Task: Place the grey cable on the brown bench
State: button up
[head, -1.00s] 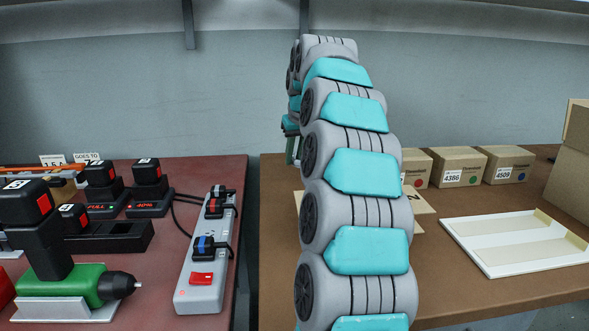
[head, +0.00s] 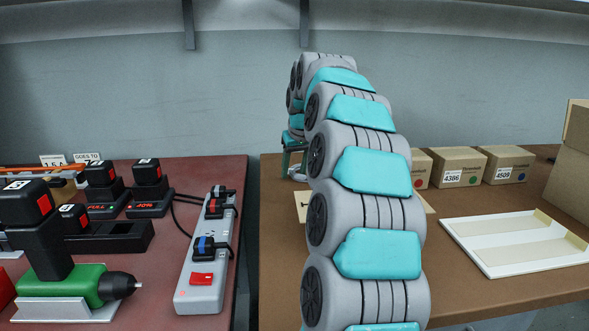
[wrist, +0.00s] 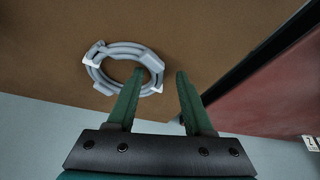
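The grey cable (wrist: 103,52) is a coiled ring with white ties, seen over the brown bench (wrist: 40,60) in the wrist view. It appears to lie flat on the bench top. My gripper (wrist: 160,74) is open, with its two green fingers apart. The left finger overlaps the ring in the picture, and the ring's right side shows between the fingers. I cannot tell whether they touch. In the head view a small grey part of the cable (head: 298,173) shows by my fingers, at the left rear of the brown bench (head: 450,205); my arm hides much there.
A red-brown bench (head: 150,240) stands left across a narrow gap, with a power strip (head: 205,265), chargers and a green drill (head: 75,283). On the brown bench are a white tray (head: 490,268), small cardboard boxes (head: 457,166) and a flat card (head: 302,205).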

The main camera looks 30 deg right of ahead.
jog(key=v, duration=1.2)
jog(key=shift+w+a, duration=0.1)
